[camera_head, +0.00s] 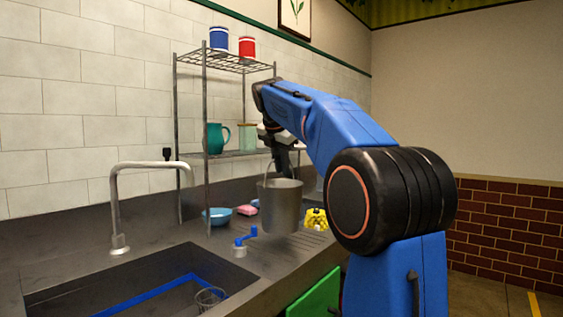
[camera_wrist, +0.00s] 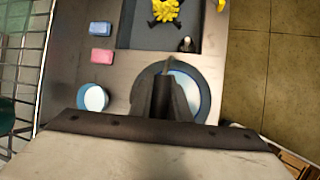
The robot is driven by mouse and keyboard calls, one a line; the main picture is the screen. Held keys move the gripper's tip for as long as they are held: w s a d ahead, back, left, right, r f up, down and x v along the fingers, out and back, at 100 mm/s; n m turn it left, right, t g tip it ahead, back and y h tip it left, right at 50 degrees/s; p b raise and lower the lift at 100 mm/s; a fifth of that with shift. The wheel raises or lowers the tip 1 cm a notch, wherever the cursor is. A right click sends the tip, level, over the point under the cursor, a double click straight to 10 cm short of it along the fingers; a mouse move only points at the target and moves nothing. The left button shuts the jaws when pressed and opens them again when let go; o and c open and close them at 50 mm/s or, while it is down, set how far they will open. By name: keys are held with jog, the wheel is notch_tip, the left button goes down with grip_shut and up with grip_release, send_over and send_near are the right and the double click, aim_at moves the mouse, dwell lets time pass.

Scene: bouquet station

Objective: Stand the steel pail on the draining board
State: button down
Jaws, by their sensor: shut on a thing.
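The grey steel pail (camera_head: 280,207) is upright below my gripper (camera_head: 281,166) in the head view. My gripper is shut on its thin handle at the top. In the wrist view the pail (camera_wrist: 203,91) shows from above as a round rim with a pale inside, partly hidden by my gripper (camera_wrist: 165,88). The ridged draining board (camera_head: 307,239) lies right of the sink, below and around the pail in the picture. I cannot tell whether the pail's bottom touches it.
A yellow object (camera_head: 316,218) is close right of the pail. A blue-handled item (camera_head: 242,244) stands in front-left. A blue bowl (camera_head: 217,216) and pink block (camera_head: 247,210) lie behind-left. The sink (camera_head: 130,285), tap (camera_head: 119,215) and wire rack (camera_head: 205,150) are left.

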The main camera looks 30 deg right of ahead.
aim_at(278, 156)
jog(key=shift+f, duration=1.85)
jog(key=c, duration=1.7)
grip_release()
jog(key=shift+f, duration=0.15)
jog(key=shift+o, duration=0.2)
jog(key=v, duration=1.1)
jog(key=shift+a+r, duration=0.15)
jog(key=shift+r, duration=0.15)
jog(key=shift+s+a+r, duration=0.1)
jog(key=shift+s+r, duration=0.1)
jog(key=shift+r, duration=0.05)
jog(key=shift+s, duration=0.1)
